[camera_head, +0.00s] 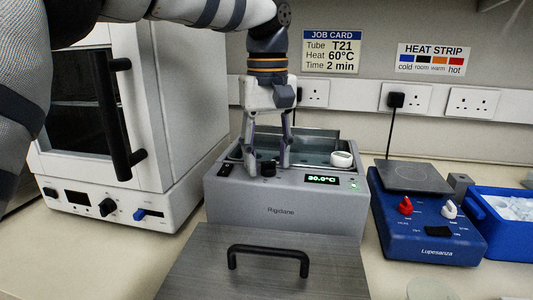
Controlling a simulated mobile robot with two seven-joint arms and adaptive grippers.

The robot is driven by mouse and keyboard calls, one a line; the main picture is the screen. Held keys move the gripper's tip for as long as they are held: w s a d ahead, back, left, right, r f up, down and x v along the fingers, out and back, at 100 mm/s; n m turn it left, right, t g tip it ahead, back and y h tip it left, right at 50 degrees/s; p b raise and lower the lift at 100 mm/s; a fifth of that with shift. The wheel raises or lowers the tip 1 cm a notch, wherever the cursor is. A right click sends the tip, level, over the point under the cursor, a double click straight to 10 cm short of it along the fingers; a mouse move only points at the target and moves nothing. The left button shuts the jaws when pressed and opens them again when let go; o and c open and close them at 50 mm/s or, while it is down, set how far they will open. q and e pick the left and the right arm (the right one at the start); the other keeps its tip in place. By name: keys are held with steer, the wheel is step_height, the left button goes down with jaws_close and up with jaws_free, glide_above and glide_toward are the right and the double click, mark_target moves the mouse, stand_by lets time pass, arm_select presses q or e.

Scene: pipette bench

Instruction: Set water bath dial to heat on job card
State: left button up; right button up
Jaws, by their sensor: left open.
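The water bath (287,209) is a grey box marked "Rigidane" with an open basin. Its display (322,180) reads 30.0°C in green. A black dial (268,169) sits on the bath's top front edge, left of the display. The job card (333,52) on the wall reads Tube T21, Heat 60°C, Time 2 min. My left gripper (267,167) points down over the bath's front edge. It is open, with one finger on each side of the dial in this view. I cannot tell whether the fingers touch it. My right gripper is not in view.
A black rocker switch (226,170) is left of the dial. A white round piece (342,159) sits at the basin's right. A grey panel with a black handle (268,248) lies in front. A white oven (150,130) stands left, a blue hotplate (425,222) right.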

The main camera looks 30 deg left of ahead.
arm_select(q)
steer(key=shift+c, duration=0.4)
jaws_close()
